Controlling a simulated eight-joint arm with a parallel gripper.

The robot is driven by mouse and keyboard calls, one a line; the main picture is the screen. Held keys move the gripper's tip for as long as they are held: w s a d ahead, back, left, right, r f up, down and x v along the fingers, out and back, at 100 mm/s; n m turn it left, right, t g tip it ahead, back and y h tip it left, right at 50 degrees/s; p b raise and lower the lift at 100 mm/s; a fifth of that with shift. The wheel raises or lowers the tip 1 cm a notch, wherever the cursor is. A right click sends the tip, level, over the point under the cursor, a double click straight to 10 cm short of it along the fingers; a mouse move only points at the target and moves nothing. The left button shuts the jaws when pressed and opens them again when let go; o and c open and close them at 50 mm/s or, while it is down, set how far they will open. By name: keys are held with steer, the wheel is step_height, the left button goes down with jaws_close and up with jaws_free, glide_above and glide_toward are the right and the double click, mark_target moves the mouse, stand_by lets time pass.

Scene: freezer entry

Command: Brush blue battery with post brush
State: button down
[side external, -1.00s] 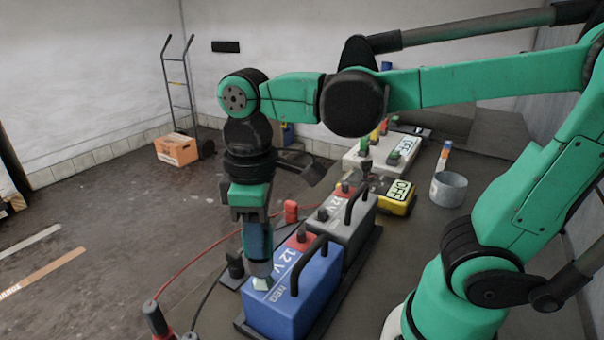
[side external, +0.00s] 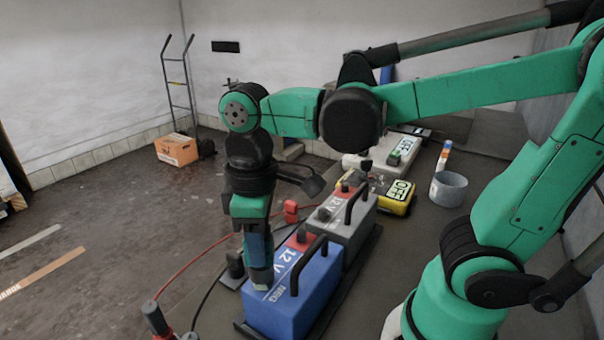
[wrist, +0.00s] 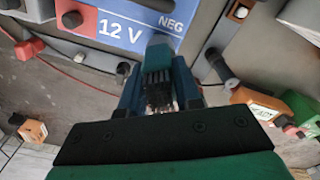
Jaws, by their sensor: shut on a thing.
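The blue battery (side external: 318,290), marked 12 V, has a black handle and a red cap on top. Its top with 12 V and NEG lettering shows at the upper left of the wrist view (wrist: 150,31). My gripper (side external: 261,283) points down at the battery's near-left top end. It is shut on the post brush (wrist: 157,72), a dark ribbed piece between the fingers in the wrist view. The brush's lower end and the NEG post are hidden, so I cannot tell whether they touch.
A grey battery (side external: 352,232) stands behind the blue one. A red clamp (side external: 291,208) and a black clamp (side external: 236,265) with cables lie to the left.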

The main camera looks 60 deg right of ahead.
steer(key=shift+f, duration=0.65)
steer(key=c, duration=0.5)
jaws_free()
steer(key=shift+c, duration=0.2)
steer(key=shift+r, duration=2.8)
steer(key=w+d+f+m+t, duration=0.2)
steer(key=d+f+m+t, duration=0.3)
steer(key=d+m+t, duration=0.1)
steer(key=shift+w+d+t, duration=0.25)
steer(key=shift+t, duration=0.35)
